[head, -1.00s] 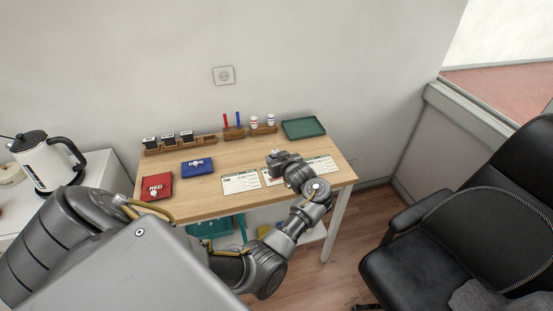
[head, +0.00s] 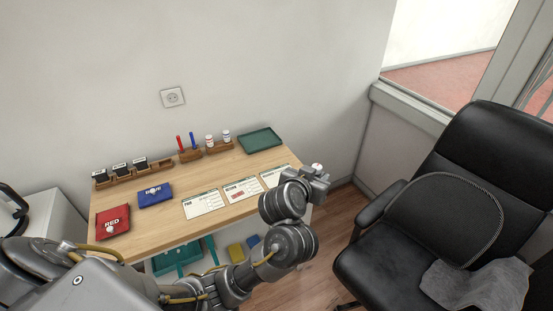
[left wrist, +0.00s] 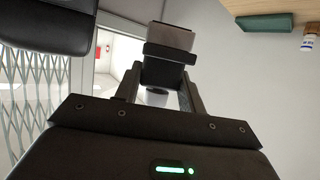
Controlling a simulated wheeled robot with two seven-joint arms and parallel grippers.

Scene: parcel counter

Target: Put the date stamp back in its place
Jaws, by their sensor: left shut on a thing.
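My left gripper (head: 313,180) is shut on a stamp, taken to be the date stamp, and holds it in the air by the table's right edge. In the head view only a small pale and red bit of the stamp (head: 317,167) shows. The wooden stamp rack (head: 163,168) stands at the back left of the table. Three dark stamps (head: 120,169) stand in its left part; its right part looks empty. My right gripper is not in view.
Closed red pad (head: 119,214) and blue pad (head: 160,191) lie at the left. Three forms (head: 201,204) lie at the front; the middle one bears a reddish mark. Pens, bottles (head: 209,140) and a green tray (head: 260,140) stand at the back. A black chair (head: 400,255) is at the right.

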